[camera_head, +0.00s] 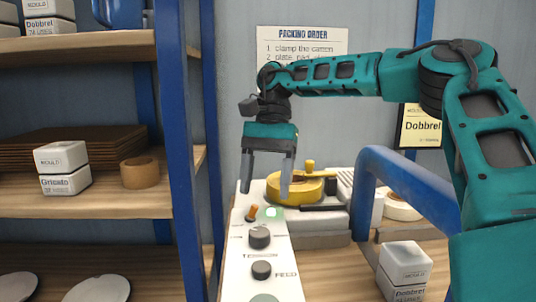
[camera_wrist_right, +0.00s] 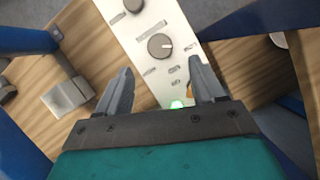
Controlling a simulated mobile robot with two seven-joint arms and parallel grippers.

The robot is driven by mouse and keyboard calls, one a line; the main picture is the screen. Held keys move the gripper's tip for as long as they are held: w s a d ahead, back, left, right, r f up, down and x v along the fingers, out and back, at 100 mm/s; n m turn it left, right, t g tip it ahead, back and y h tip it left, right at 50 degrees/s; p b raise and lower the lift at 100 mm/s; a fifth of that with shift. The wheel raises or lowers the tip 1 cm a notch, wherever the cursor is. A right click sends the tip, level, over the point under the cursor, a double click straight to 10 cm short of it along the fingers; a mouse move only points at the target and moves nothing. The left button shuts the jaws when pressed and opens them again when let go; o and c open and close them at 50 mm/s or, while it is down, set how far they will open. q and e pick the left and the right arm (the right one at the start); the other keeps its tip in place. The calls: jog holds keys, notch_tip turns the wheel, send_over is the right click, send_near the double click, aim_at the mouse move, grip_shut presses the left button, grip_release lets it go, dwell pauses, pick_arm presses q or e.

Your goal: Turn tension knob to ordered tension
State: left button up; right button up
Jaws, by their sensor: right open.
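A white control panel (camera_head: 238,262) carries two dark knobs. The upper knob (camera_head: 259,238), nearest the green light, has a label too blurred to read fully; it also shows in the right wrist view (camera_wrist_right: 160,46) with a pale pointer mark. The lower knob (camera_head: 261,270) is labelled FEED. My right gripper (camera_head: 266,192) points down, open and empty, above the panel's far end. In the right wrist view its fingers (camera_wrist_right: 160,68) are apart, with the upper knob ahead of them, untouched. The packing order sheet (camera_head: 300,36) is partly hidden by my arm; no tension value is readable.
An orange switch (camera_head: 251,212) and green light (camera_head: 271,213) sit at the panel's far end. A yellow round part (camera_head: 300,187) stands behind. A blue tubular frame (camera_head: 400,170) rises at right. White boxes (camera_head: 405,262) lie on the wooden bench. A blue-post shelf (camera_head: 183,130) stands at left.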

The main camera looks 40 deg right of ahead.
jog(key=v, duration=0.5)
jog(key=shift+p, duration=0.4)
